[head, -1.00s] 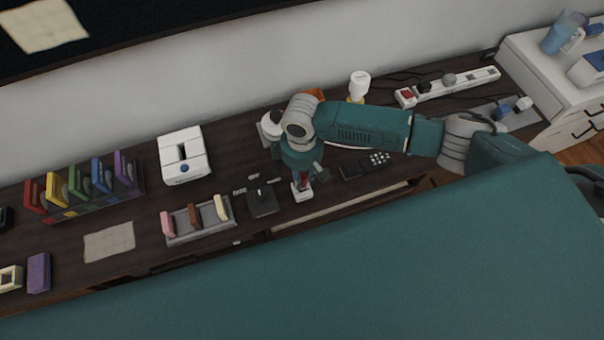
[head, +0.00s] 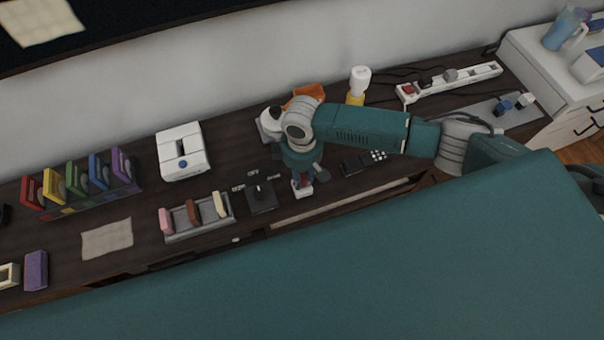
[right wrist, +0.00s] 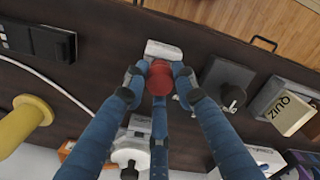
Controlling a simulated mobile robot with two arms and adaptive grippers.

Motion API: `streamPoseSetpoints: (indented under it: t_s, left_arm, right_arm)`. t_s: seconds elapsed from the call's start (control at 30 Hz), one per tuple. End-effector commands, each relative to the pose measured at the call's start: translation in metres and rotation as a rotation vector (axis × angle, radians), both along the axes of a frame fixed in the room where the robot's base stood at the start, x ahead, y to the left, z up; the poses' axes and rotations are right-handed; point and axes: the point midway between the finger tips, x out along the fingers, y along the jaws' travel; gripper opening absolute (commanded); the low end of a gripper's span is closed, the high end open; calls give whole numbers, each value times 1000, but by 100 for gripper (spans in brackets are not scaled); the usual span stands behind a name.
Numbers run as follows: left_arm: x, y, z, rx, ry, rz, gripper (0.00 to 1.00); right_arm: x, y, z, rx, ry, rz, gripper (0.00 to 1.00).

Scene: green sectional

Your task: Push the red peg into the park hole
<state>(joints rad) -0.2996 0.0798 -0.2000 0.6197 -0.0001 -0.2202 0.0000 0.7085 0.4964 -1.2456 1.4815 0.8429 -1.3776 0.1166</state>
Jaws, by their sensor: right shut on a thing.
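The red peg (right wrist: 160,77) stands between the fingers of my right gripper (right wrist: 160,88), which is shut on it. In the right wrist view a white block (right wrist: 163,49) lies just beyond the peg. In the head view the white block (head: 302,193) shows below my right gripper (head: 302,177), with a little of the red peg (head: 301,184) right above it. The peg's lower end and any hole under it are hidden, so I cannot tell how deep it sits. My left gripper is not in view.
A black box with a lever (head: 261,197) stands close left of the white block. A grey tray (head: 208,228) holds upright pieces further left. A black remote-like strip (head: 355,165) lies to the right. An orange object (head: 306,92) and a white-and-yellow bottle (head: 358,88) stand behind the arm.

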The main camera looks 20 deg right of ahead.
Motion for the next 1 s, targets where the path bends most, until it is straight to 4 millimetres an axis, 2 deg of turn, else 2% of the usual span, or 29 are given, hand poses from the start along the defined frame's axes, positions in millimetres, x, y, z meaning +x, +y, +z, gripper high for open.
streamPoseSetpoints:
  t_s: [0.3,0.33,0.43,0.77,0.87,1.0]
  left_arm:
    - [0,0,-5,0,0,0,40]
    - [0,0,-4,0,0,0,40]
    - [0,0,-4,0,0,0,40]
    - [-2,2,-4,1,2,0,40]
    - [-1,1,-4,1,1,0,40]
    - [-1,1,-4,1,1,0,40]
  right_arm:
    - [0,0,-8,1,0,0,5]
    - [0,0,-8,1,-1,0,31]
    - [0,0,-7,1,-1,0,49]
    - [0,0,-5,1,-1,0,49]
    - [1,0,5,1,-2,0,49]
    - [1,1,31,2,-4,1,49]
